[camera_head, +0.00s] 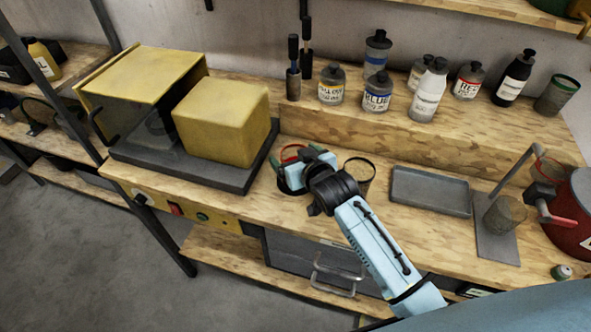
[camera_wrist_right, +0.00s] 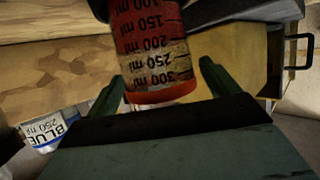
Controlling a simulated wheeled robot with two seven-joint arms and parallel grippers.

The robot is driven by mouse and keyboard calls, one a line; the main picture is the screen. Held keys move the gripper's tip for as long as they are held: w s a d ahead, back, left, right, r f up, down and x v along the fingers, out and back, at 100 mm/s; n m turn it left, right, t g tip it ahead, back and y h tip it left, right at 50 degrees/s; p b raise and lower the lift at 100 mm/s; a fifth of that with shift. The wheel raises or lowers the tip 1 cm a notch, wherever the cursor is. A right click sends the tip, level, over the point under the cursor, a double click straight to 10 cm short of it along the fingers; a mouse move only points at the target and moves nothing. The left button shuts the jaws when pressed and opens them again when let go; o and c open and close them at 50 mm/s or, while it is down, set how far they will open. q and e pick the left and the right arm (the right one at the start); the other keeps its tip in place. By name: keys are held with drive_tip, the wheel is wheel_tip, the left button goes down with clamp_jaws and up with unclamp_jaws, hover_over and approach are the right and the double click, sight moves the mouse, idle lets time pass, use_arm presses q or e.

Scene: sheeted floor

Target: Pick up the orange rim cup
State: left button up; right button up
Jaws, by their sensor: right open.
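The orange rim cup (camera_wrist_right: 160,93) is a clear measuring cup with black millilitre marks. In the right wrist view it fills the top middle, its orange-red rim towards my gripper. My right gripper (camera_wrist_right: 168,84) is open, with one green finger on each side of the cup; whether they touch it I cannot tell. In the head view the gripper (camera_head: 303,167) is over the bench beside the yellow box, and partly hides the cup, whose red rim (camera_head: 290,147) shows behind it. My left gripper is not in view.
A dark-rimmed cup (camera_head: 360,178) stands just right of my gripper. A grey tray (camera_head: 432,190) lies farther right, near a red machine (camera_head: 573,215). The yellow box (camera_head: 225,120) is close on the left. Labelled bottles (camera_head: 377,92) line the raised shelf behind.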

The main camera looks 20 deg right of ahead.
drive_tip(key=shift+x, duration=0.9)
drive_tip(key=shift+r, duration=0.1)
drive_tip(key=c, duration=1.2)
